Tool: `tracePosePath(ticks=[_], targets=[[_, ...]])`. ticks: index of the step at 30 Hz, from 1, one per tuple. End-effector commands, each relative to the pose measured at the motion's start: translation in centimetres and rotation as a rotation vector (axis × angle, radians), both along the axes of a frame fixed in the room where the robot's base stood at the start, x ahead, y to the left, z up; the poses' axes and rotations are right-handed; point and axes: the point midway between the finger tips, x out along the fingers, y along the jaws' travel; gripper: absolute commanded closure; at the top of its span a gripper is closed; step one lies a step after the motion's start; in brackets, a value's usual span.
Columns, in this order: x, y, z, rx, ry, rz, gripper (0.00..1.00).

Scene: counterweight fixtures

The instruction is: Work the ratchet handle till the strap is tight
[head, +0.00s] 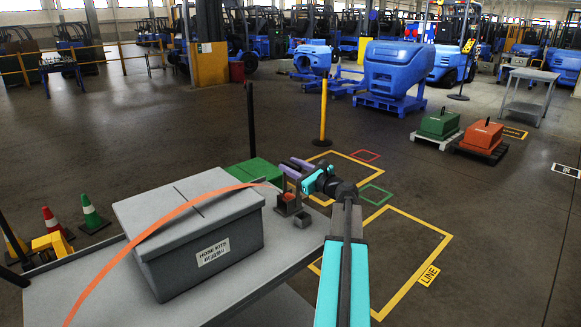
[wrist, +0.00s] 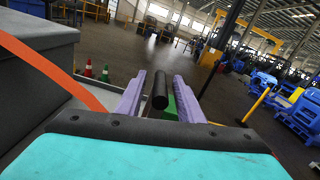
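An orange strap (head: 150,231) runs in a raised arc over a grey lidded box (head: 205,235) labelled HOSE KITS, and it shows at left in the wrist view (wrist: 50,70). The strap's far end reaches the small dark ratchet (head: 288,207) at the table's back right corner, with orange strap on it. My gripper (head: 290,168) is just above and behind the ratchet. In the wrist view its two purple fingers (wrist: 160,98) stand apart on either side of the black cylindrical handle (wrist: 160,88). Narrow gaps seem to show on both sides. The ratchet body is hidden there.
The grey table (head: 255,273) bears the box and ratchet. A green block (head: 255,172) stands behind it. A yellow post (head: 323,115) and a black post (head: 251,120) stand beyond. Cones (head: 90,212) are at left. The marked floor at right is open.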

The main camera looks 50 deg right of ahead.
Motion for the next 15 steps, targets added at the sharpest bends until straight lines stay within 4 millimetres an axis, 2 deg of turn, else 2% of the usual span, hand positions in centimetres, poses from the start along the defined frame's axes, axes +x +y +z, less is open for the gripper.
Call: tracePosePath(ticks=[11,15], targets=[[0.30,-0.08,-0.02,0.000,0.000,-0.001,0.66],[0.27,-0.09,-0.03,0.000,0.000,-0.001,0.90]])
